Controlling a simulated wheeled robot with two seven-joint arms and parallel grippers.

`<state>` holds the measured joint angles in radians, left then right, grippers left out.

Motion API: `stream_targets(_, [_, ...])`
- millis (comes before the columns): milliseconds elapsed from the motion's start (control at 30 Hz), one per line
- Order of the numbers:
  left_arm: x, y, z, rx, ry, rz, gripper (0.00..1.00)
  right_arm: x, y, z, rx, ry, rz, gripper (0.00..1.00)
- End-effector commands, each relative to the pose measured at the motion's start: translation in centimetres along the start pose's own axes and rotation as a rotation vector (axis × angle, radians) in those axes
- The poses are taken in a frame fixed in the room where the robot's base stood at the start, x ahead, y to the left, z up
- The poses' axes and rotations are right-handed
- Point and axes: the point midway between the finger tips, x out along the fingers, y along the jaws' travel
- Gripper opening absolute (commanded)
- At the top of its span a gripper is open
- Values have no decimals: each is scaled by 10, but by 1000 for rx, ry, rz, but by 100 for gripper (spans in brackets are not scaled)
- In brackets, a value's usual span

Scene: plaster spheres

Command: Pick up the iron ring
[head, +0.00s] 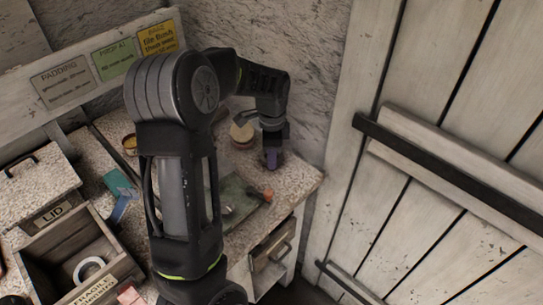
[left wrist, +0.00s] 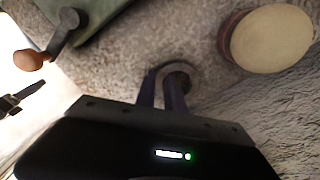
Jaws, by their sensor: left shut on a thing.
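The iron ring (left wrist: 183,66) shows in the left wrist view as a dark grey ring at my left fingertips, over the speckled worktop. My left gripper (left wrist: 163,82) is shut on the ring's near side; the fingers partly cover it. I cannot tell whether the ring touches the worktop. In the head view my left gripper (head: 272,158) points down near the worktop's far right corner. The ring cannot be made out there. My right gripper is in neither view.
A round pale-topped object (left wrist: 271,38) stands beside the gripper near the wall. A green slab (head: 236,196) and a tool with an orange-brown knob (left wrist: 28,60) lie on the other side. A wooden crate (head: 60,245) holding a white ring is at lower left.

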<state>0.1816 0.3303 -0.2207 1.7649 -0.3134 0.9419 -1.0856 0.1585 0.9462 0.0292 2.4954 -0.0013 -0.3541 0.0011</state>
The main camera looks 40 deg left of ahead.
Motion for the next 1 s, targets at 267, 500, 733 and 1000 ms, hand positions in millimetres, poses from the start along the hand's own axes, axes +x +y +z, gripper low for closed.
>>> stream_targets(267, [0,0,0,0,0,1,0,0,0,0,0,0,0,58])
stream_targets(500, [0,0,0,0,0,1,0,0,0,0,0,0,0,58])
stream_targets(733, [0,0,0,0,0,1,0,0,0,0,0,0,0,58])
stream_targets(1000, [0,0,0,0,0,2,0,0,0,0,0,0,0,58])
